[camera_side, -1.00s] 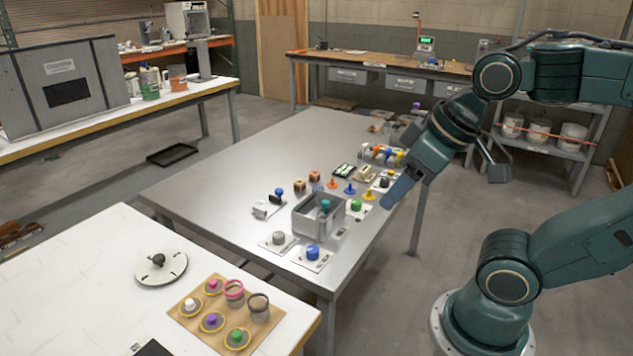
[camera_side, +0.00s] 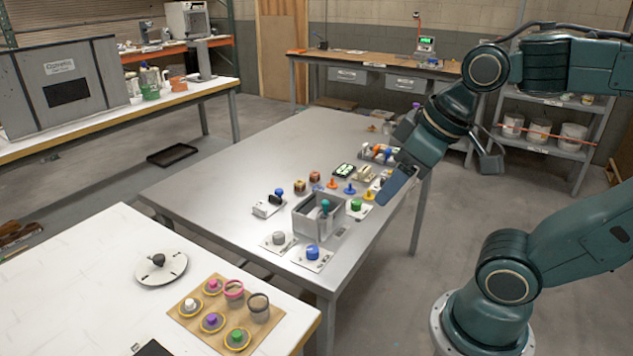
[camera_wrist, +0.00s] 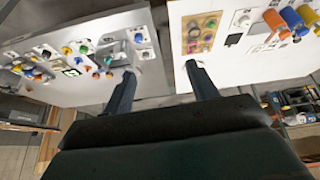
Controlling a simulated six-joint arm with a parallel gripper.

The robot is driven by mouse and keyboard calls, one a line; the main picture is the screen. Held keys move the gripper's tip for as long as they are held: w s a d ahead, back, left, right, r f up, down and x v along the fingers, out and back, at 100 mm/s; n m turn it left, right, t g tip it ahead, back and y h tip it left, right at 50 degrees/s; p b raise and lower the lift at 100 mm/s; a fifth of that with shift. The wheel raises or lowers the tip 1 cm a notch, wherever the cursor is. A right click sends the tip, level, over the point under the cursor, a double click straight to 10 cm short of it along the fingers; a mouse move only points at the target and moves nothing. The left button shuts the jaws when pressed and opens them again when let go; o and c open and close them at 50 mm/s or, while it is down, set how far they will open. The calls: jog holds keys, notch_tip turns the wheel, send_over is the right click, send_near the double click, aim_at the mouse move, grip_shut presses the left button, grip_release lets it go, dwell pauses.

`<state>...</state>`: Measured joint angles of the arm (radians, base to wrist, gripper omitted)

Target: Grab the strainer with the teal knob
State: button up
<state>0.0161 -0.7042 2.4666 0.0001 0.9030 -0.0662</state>
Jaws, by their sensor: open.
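A teal knob (camera_side: 325,205) stands up inside a grey open-topped box (camera_side: 305,222) near the front edge of the metal table. The strainer body below the knob is mostly hidden by the box walls. In the wrist view the teal knob (camera_wrist: 108,60) shows small at the left, beyond the left finger. My gripper (camera_side: 396,187) is above the table's right edge, to the right of the box and apart from it. In the wrist view my gripper (camera_wrist: 160,68) has its two fingers wide apart with nothing between them.
A green-knobbed piece (camera_side: 356,205), a blue-knobbed piece (camera_side: 312,252) and a grey-knobbed piece (camera_side: 279,238) sit close around the box. Several coloured pegs (camera_side: 350,188) stand behind it. The metal table's left part is clear. A white table (camera_side: 110,260) stands in front.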

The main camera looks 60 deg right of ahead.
jog(key=w+d+r+n+g, duration=0.15)
jog(key=w+d+n, duration=0.35)
jog(key=w, duration=0.6)
jog(key=n+g, duration=0.4)
jog(key=n, duration=0.8)
send_over(326, 201)
notch_tip(326, 201, down, 19)
jog(key=shift+w+f, duration=0.1)
jog(key=shift+f, duration=4.05)
jog(key=shift+f, duration=0.1)
jog(key=shift+f, duration=2.5)
